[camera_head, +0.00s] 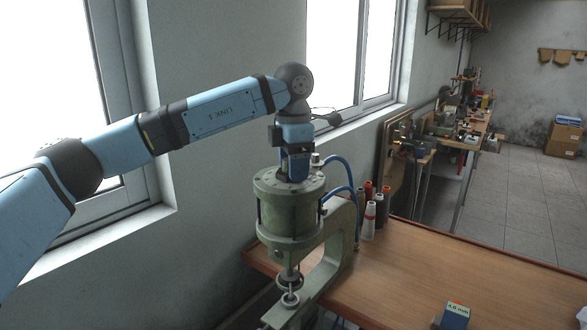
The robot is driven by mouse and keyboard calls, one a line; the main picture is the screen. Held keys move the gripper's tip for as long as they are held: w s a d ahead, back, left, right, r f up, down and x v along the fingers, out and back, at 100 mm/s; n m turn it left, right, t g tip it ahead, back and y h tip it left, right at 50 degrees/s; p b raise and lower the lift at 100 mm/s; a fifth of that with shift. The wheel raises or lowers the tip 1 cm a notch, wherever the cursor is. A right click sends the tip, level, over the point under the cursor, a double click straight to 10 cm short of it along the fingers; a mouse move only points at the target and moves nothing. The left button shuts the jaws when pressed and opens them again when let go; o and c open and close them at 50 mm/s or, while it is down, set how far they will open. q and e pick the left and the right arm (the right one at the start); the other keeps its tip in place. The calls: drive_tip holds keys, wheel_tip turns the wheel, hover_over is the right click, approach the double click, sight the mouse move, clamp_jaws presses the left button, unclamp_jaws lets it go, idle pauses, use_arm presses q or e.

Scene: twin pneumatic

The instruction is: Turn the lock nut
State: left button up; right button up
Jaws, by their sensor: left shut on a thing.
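A green pneumatic press (290,210) stands at the table's left edge, with a round cylinder on top and a curved frame. My left gripper (293,178) points straight down onto the middle of the cylinder's top plate. It is shut on a small part there, which I take to be the lock nut; the fingers and the wrist hide it. Below the cylinder a rod with a round knurled piece (289,280) hangs over the lower arm of the frame. My right gripper is not in view.
Blue air hoses (340,165) loop from the press top to its frame. Several thread cones (369,215) stand just behind it. A small blue box (454,316) marked 4.0 mm is at the front. The wooden table (440,265) is otherwise clear.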

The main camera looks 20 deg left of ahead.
use_arm(q)
drive_tip(key=shift+r+n, duration=0.1)
drive_tip(key=shift+n, duration=0.4)
drive_tip(key=o, duration=0.9)
wheel_tip(320, 180, up, 14)
drive_tip(key=shift+f+b, duration=0.1)
drive_tip(key=shift+b, duration=0.5)
